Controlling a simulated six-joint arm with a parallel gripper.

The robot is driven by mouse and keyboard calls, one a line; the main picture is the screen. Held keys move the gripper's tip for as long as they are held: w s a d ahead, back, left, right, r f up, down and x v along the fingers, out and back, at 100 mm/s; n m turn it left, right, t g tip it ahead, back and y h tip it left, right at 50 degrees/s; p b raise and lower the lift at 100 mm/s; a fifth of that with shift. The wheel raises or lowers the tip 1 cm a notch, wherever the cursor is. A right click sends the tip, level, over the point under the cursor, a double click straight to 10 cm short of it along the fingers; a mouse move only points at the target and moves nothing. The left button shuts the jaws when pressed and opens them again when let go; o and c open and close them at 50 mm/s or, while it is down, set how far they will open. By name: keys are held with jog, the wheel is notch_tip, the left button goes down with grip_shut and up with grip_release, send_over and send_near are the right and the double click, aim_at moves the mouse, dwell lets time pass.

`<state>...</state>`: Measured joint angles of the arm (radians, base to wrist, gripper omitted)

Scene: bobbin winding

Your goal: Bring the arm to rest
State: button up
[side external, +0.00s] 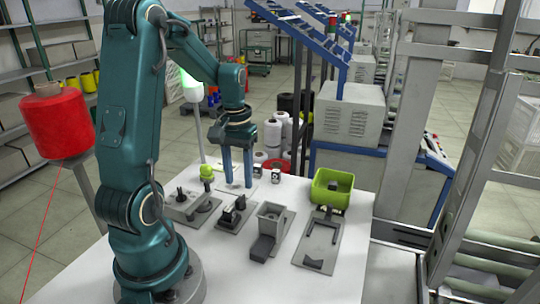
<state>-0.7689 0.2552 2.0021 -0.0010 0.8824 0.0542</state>
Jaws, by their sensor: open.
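My arm stands at the left of the white table (215,275), bent over at the top. My gripper (237,184) points straight down above the far part of the table. Its two long blue fingers are apart, with nothing visible between them. The fingertips are close to the tabletop; I cannot tell whether they touch it. A grey fixture with a dark post (180,205) and a fixture with black blocks (233,214) stand in front of the gripper.
A grey chute (268,228) and a lime-green bin on a stand (335,195) stand to the right. A lime-green-topped piece (206,172) is just left of the fingers. A red thread cone (55,122) stands left, its thread running down. The near tabletop is bare.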

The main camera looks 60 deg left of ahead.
jog(key=shift+d, duration=0.1)
jog(key=d+r+m+t, duration=0.6)
jog(key=d+r, duration=0.4)
jog(key=d, duration=0.5)
jog(key=s+d, duration=0.1)
jog(key=s+d+f+m, duration=0.1)
jog(key=s, duration=0.1)
jog(key=s+d+m, duration=0.1)
jog(key=shift+s+f, duration=0.15)
jog(key=shift+s, duration=0.2)
